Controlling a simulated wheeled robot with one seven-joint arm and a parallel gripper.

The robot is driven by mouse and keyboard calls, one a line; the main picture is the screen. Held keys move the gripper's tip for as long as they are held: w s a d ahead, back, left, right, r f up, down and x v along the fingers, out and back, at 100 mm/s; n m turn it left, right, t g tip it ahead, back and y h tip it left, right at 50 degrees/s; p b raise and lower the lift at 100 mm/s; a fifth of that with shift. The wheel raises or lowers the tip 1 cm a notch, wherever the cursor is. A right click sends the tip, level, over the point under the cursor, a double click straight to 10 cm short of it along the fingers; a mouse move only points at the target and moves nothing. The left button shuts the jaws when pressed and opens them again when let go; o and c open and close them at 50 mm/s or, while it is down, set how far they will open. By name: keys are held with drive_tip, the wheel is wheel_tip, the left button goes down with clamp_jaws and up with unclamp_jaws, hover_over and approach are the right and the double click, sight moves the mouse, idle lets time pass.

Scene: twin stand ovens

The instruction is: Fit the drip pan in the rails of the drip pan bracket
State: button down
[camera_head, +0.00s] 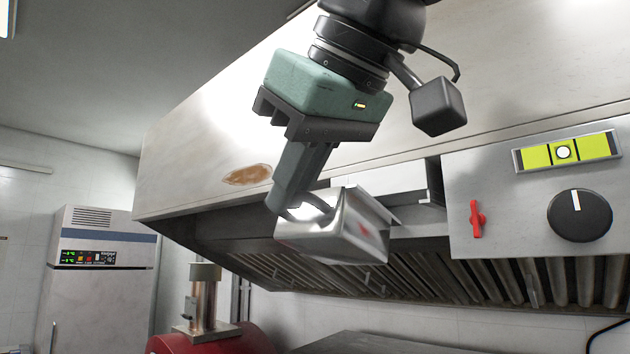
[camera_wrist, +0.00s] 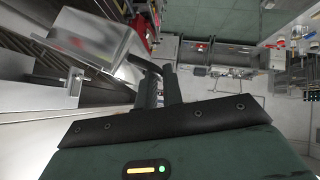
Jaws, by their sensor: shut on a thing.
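The drip pan (camera_head: 345,232) is a shiny metal box with a curved handle. My gripper (camera_head: 285,208) is shut on the handle and holds the pan just below the hood's lower edge. The drip pan bracket (camera_head: 408,188) is a light metal piece under the hood edge, directly behind and right of the pan. The pan overlaps it in this view, so I cannot tell whether the pan touches the rails. In the wrist view, the pan (camera_wrist: 92,42) is at the upper left, close to bracket metal (camera_wrist: 75,82), and the gripper fingers (camera_wrist: 158,72) reach up to its handle.
The hood (camera_head: 240,150) spans the scene, with slatted filters (camera_head: 430,275) beneath. A control panel with a red lever (camera_head: 477,218) and black knob (camera_head: 580,215) is at right. A red body with a metal cylinder (camera_head: 204,300) stands below left. A fridge (camera_head: 100,270) is far left.

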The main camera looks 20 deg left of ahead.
sight(334, 190)
drive_tip(key=n+t+b, duration=0.1)
drive_tip(key=t, duration=0.1)
drive_tip(key=shift+d+n+t, duration=0.15)
drive_tip(key=shift+n+t, duration=0.15)
drive_tip(key=shift+t, duration=0.1)
drive_tip(key=shift+w+d, duration=0.3)
drive_tip(key=shift+w, duration=0.5)
drive_tip(key=shift+w+d, duration=0.35)
drive_tip(key=shift+w, duration=0.4)
drive_tip(key=shift+w+d, duration=0.3)
drive_tip(key=shift+w, duration=0.5)
drive_tip(key=shift+w+d+r+t+h, duration=0.1)
drive_tip(key=shift+w+r+t+h, duration=0.1)
drive_tip(key=shift+t+h, duration=0.1)
drive_tip(key=shift+w+d+n, duration=0.15)
drive_tip(key=shift+w+d, duration=0.25)
drive_tip(key=shift+w, duration=0.5)
drive_tip(key=shift+w+d+n, duration=0.15)
drive_tip(key=shift+w+d, duration=0.2)
drive_tip(key=shift+w, duration=0.5)
idle(0.4)
drive_tip(key=shift+f+t+b, duration=0.15)
drive_tip(key=shift+t+b, duration=0.15)
drive_tip(key=shift+b, duration=0.15)
